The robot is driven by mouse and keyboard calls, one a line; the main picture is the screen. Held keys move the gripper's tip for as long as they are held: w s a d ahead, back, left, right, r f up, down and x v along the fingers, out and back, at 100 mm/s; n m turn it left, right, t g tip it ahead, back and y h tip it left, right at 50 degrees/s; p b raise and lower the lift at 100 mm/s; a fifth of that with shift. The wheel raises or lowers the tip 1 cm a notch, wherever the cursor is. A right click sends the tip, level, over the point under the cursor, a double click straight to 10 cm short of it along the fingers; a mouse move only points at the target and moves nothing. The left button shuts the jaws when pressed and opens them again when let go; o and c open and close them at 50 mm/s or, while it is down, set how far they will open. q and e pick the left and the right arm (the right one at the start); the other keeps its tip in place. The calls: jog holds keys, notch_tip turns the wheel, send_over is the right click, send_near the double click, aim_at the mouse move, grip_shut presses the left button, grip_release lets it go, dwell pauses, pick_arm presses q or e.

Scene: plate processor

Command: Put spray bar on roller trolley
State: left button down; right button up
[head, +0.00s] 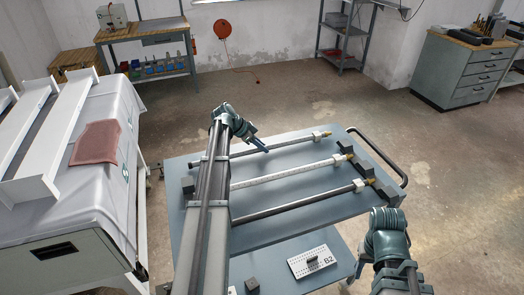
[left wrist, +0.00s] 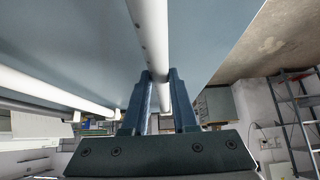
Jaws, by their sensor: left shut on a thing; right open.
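The roller trolley (head: 280,226) has a blue-grey top and a black handle (head: 395,170) at its far right end. Three long bars show over it: a far grey spray bar (head: 292,143), a middle white bar (head: 285,173) and a near dark bar (head: 290,206). My left gripper (head: 260,145) is shut on the far spray bar; in the left wrist view the bar (left wrist: 150,40) runs between the fingers (left wrist: 160,105). Whether it touches the trolley is unclear. My right gripper (head: 362,266) is by the near right corner, its fingers hard to make out.
Dark blocks (head: 388,194) line the trolley's right end. A covered machine (head: 120,200) with a red cloth (head: 96,142) stands close on the left. The floor behind and right of the trolley is free.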

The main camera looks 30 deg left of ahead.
pick_arm(q)
jog(key=shift+r, duration=0.1)
jog(key=c, duration=0.7)
grip_release()
jog(key=p+v, duration=0.8)
jog(key=v, duration=0.3)
jog(key=shift+w+d+p, duration=0.1)
jog(key=shift+d+p, duration=0.05)
jog(key=shift+p, duration=0.2)
jog(key=shift+s+a+r+p, duration=0.3)
jog(key=shift+s+r+p, duration=0.05)
jog(key=shift+r+p, duration=0.1)
